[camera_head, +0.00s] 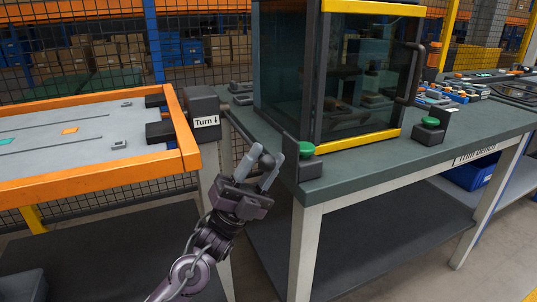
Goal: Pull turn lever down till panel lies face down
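The panel (70,128) is a grey board in an orange frame at the left, with orange and teal marks showing on its upper side. A dark box labelled "Turn ↓" (204,114) sits at the frame's right end. A thin bar runs right from this box towards the green bench; I cannot tell clearly where the lever ends. My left gripper (267,153) is in the gap between the frame and the bench, below and right of the box. Its two grey fingers stand apart. Whether anything dark between them is the lever, I cannot tell. My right gripper is out of view.
A green-topped bench (445,160) stands at the right, its near corner close to my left gripper. It carries a glass cabinet (360,75) with yellow edges and a green button (306,148). A mesh fence (105,45) stands behind.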

